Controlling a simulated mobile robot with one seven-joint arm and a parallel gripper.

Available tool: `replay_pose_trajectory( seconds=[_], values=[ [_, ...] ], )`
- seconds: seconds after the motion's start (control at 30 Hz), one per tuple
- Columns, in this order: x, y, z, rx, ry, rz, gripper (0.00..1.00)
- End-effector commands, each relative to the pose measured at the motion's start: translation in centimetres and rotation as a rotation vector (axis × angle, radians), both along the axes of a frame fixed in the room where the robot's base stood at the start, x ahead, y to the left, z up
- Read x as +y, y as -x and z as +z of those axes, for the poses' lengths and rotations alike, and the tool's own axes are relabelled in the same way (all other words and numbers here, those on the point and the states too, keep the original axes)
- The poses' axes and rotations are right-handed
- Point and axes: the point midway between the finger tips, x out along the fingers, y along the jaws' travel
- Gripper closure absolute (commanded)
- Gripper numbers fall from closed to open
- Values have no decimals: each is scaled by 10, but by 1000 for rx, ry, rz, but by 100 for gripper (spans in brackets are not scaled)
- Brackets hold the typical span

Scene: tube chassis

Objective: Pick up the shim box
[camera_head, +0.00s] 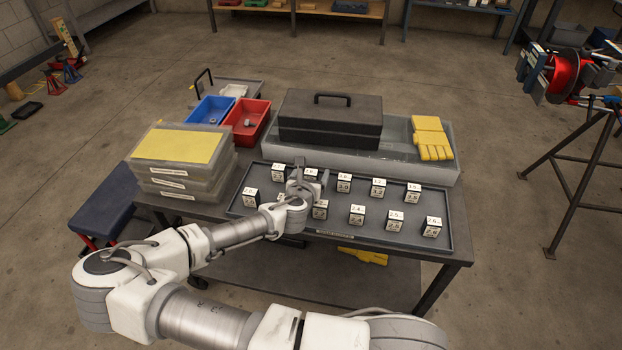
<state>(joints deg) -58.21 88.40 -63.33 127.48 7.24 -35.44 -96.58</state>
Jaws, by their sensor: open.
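Several small shim boxes, white on top with dark printed labels, stand in two rows on a dark grey tray (385,252). In the back row are boxes at the middle (344,183) and right (413,193). In the front row are boxes at the left (250,197), the middle (356,215) and the far right (432,227). My gripper (299,177) is open over the left part of the tray, close to the back-row boxes. My wrist partly hides the boxes around it, including one front-row box (320,210). I see no box held.
Behind the tray stand a black toolbox (330,118) on a clear case and yellow gloves (430,138). Stacked cases (180,160) stand left, with blue (209,112) and red (247,121) bins behind. The table's right front corner is bare.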

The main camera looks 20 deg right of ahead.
Motion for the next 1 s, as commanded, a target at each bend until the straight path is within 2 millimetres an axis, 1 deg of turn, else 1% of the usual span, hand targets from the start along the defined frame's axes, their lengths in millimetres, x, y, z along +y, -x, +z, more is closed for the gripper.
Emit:
replay_pose_trajectory(
  seconds=[0.03,0.07,0.2,0.27,0.3,0.47,0.5,0.8,0.87,1.0],
  values=[
    [0,0,0,0,0,0,21],
    [0,0,0,0,0,0,26],
    [0,0,0,0,0,0,52],
    [0,0,0,0,0,0,62],
    [0,0,0,0,0,0,70],
    [0,0,0,-1,-1,0,98],
    [0,0,0,-1,-1,0,100],
    [0,0,3,-1,0,0,100],
    [0,0,6,-1,0,0,100],
    [0,0,21,-3,-1,0,100]
  ],
)
